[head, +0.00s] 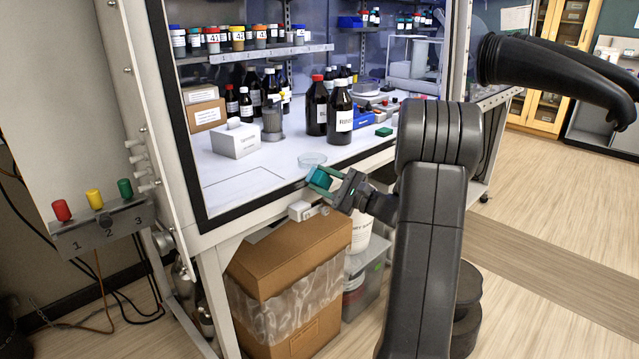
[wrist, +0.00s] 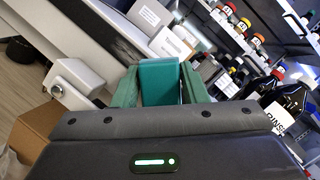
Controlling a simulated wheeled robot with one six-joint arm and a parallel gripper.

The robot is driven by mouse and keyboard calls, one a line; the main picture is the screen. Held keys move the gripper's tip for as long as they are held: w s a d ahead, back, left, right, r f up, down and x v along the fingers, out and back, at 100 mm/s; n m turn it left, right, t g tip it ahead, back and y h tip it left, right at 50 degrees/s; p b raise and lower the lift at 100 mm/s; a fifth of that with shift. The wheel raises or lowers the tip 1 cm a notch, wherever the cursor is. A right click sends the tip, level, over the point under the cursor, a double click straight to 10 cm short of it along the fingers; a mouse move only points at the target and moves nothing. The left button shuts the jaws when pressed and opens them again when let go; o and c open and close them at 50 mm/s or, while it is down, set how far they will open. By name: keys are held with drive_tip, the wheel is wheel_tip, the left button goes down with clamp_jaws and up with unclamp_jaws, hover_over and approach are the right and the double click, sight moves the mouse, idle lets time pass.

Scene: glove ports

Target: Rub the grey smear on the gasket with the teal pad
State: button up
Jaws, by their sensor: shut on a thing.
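My gripper (head: 333,186) is shut on the teal pad (head: 319,178), at the front lower edge of the cabinet opening. In the wrist view the pad (wrist: 160,82) stands between the two green fingers. The black gasket (head: 262,196) runs along the bottom edge of the opening. In the wrist view it shows as a dark slanting band (wrist: 98,28) beyond and left of the pad. I cannot tell whether the pad touches the gasket.
A clear round dish (head: 312,160) lies just inside the edge, near the pad. A white box (head: 235,140) and dark bottles (head: 340,112) stand farther in. A white fitting (head: 300,211) is below the edge, above a cardboard box (head: 290,260). Black gloves (head: 560,75) stick out at right.

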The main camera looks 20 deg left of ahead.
drive_tip(key=shift+w+d+f, duration=0.1)
drive_tip(key=shift+w+d, duration=0.25)
drive_tip(key=shift+w, duration=0.45)
drive_tip(key=shift+w+d, duration=0.3)
drive_tip(key=shift+w, duration=0.45)
drive_tip(key=shift+s+a+b, duration=0.65)
drive_tip(key=shift+s+a, duration=0.05)
drive_tip(key=shift+s, duration=0.95)
drive_tip(key=shift+s+a+b, duration=0.65)
drive_tip(key=shift+s, duration=1)
drive_tip(key=shift+s+a+b, duration=0.65)
drive_tip(key=shift+s+a, duration=0.05)
drive_tip(key=shift+s, duration=0.95)
drive_tip(key=s+d, duration=0.2)
drive_tip(key=d, duration=0.3)
drive_tip(key=shift+d+r+b, duration=0.3)
drive_tip(key=shift+s, duration=0.1)
drive_tip(key=d, duration=0.1)
drive_tip(key=s+d, duration=0.1)
drive_tip(key=shift+d+r, duration=0.15)
drive_tip(key=shift+d, duration=0.2)
